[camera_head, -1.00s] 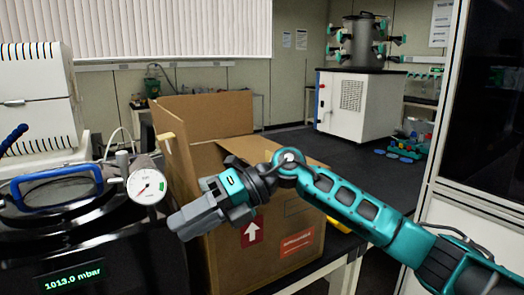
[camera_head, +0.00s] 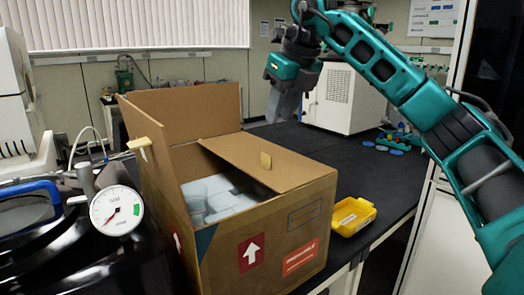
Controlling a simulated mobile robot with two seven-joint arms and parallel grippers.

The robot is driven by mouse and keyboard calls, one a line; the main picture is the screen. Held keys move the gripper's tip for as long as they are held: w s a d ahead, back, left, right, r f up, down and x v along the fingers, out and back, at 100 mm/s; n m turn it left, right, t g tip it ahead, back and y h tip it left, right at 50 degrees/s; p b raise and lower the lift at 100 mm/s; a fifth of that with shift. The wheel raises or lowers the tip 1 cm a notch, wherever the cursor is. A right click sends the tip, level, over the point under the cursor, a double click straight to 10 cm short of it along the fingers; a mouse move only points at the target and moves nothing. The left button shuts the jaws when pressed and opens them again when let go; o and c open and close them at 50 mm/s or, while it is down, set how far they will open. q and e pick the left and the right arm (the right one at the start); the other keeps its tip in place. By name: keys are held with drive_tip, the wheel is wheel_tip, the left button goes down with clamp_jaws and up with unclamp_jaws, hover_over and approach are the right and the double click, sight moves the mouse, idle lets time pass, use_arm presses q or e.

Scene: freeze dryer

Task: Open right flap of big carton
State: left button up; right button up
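The big brown carton (camera_head: 231,235) stands in the centre. Its back flap (camera_head: 185,112) and left flap (camera_head: 157,165) stand up. White packs (camera_head: 218,195) show inside at the left. My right gripper (camera_head: 281,108) hangs above and behind the right flap, fingers pointing down, with no visible contact with the carton. Its fingers overlap from this side, so I cannot tell whether they are apart. My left gripper is out of view.
A yellow bin (camera_head: 353,216) stands close to the carton's right side. The dark bench top (camera_head: 375,172) is mostly clear to the right. A pressure gauge (camera_head: 117,211) and black equipment crowd the left. A white cabinet (camera_head: 342,101) stands behind.

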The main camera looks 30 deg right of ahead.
drive_tip(key=x, duration=1.1)
drive_tip(key=shift+f, duration=0.3)
clamp_jaws()
idle(0.9)
